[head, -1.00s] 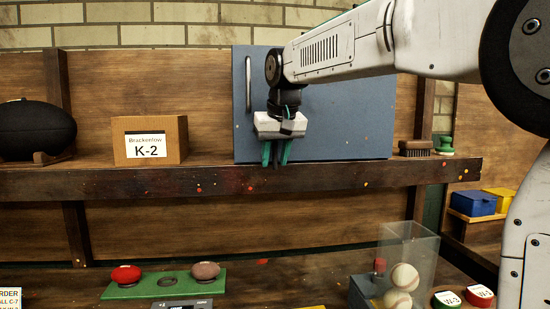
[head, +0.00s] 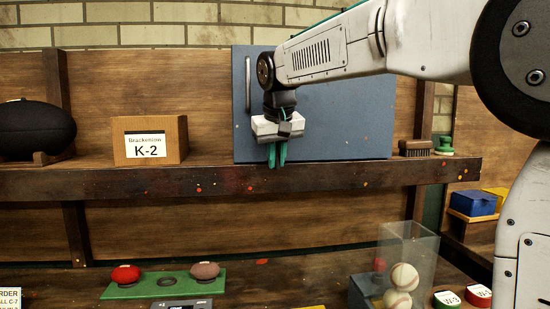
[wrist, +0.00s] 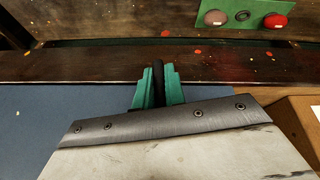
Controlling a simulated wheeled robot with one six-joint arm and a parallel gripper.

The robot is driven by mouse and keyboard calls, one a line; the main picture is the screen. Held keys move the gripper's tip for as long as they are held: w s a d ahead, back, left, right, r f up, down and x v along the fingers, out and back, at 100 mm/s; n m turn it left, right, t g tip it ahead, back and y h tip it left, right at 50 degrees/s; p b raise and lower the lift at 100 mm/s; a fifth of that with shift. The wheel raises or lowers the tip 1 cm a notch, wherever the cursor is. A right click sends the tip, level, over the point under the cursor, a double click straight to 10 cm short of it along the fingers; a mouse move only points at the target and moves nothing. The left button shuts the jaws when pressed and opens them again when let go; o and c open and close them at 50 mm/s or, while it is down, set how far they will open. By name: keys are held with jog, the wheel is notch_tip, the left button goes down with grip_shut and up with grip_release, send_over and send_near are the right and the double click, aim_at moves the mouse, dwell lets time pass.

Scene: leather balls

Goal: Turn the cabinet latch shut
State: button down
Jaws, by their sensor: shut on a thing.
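The blue-grey cabinet (head: 345,120) stands on the shelf with its door closed and a vertical metal handle (head: 248,85) at the left. My gripper (head: 277,155) points down in front of the cabinet's lower left part. In the wrist view its green fingers (wrist: 157,88) are closed on a dark, narrow piece, the latch (wrist: 158,84). The fingers hide most of the latch, and in the head view I cannot make it out, so its exact angle is unclear.
The K-2 box (head: 150,140) stands left of the cabinet, with a dark ball (head: 36,128) beyond it. A brush (head: 415,148) sits to the right. Below, a green tray (head: 165,285) holds two balls, and a clear bin (head: 420,245) holds baseballs.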

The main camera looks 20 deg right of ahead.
aim_at(290, 145)
jog(key=h, duration=0.1)
jog(key=d+h, duration=0.1)
jog(key=h, duration=0.1)
jog(key=shift+s+r+n, duration=0.1)
jog(key=shift+r+n, duration=0.05)
jog(key=shift+n, duration=0.25)
jog(key=r+h, duration=0.1)
jog(key=h, duration=0.2)
jog(key=d+n+h, duration=0.1)
jog(key=h, duration=0.2)
jog(key=d+r+n+g+h, duration=0.1)
jog(key=h, duration=0.3)
jog(key=shift+s+d+r, duration=0.1)
jog(key=shift+s+r, duration=0.15)
jog(key=shift+r, duration=0.05)
jog(key=c, duration=1.5)
grip_release()
